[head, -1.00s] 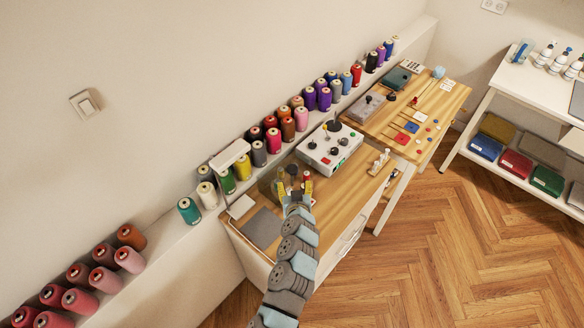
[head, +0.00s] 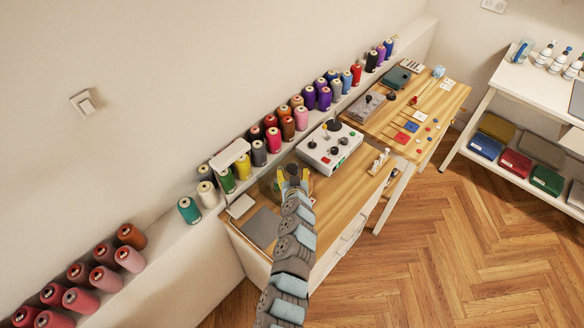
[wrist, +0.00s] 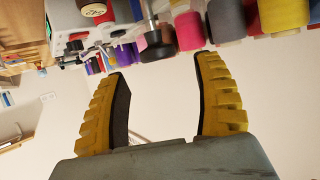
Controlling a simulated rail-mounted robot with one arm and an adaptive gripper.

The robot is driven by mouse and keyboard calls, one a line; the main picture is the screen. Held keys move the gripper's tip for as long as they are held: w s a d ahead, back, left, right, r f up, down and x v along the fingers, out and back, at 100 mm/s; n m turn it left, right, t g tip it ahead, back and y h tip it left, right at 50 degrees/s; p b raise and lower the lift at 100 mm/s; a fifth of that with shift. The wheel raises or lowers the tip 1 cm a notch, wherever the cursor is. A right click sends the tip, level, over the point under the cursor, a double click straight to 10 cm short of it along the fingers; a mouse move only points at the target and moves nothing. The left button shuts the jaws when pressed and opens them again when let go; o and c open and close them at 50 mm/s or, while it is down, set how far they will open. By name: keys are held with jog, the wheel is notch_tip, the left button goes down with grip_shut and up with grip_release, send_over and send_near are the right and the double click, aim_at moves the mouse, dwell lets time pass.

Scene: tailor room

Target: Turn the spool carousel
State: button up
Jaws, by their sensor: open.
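The spool carousel stands on the wooden cabinet top and is mostly hidden behind my gripper (head: 292,174) in the head view. Only a dull, rounded edge of what looks like it (head: 265,187) shows left of my fingers. In the wrist view, which looks upside down, my yellow fingers (wrist: 163,62) are spread wide with nothing between them. A black knob on a metal rod (wrist: 157,45) is near the gap between the fingertips; it may be the carousel's handle. A brown spool (wrist: 93,8) is at the top edge. I cannot tell any contact.
A white control box with knobs (head: 329,148) stands right of my gripper. Rows of coloured thread cones (head: 288,129) line the ledge behind. A white lamp-like head (head: 230,153) and a grey pad (head: 262,227) are to the left. Bare wood (head: 335,190) lies to the right.

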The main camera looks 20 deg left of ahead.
aim_at(292, 169)
jog(key=shift+b+x, duration=1.05)
jog(key=shift+x, duration=1.35)
jog(key=shift+f, duration=0.15)
jog(key=shift+d, duration=0.1)
jog(key=c, duration=1.2)
